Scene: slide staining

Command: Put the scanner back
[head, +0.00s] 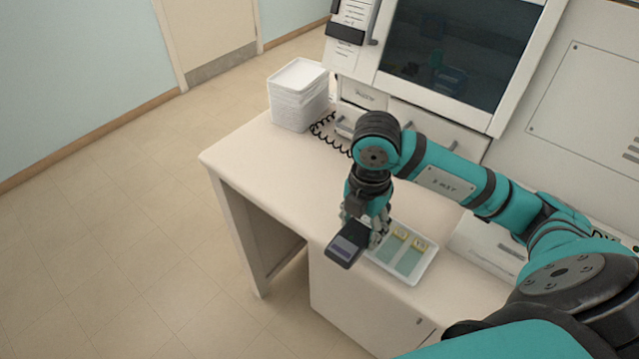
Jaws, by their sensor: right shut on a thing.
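The scanner (346,246) is a dark handheld device with a grey-blue face. It is in the head view at the front edge of the bench, left of a small white tray. My right gripper (366,231) points down and is shut on the scanner. I cannot tell whether the scanner touches the bench or is held just above it. A black coiled cord (326,130) shows on the bench near the back, beside a stack of white trays; its ends are partly hidden by my arm. My left gripper is out of view.
A white tray (431,268) with teal slides with yellowish ends lies right beside the scanner. The stack of white trays (298,96) stands at the back left. A white machine with a dark window (460,48) stands behind. The left part of the bench (262,160) is clear.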

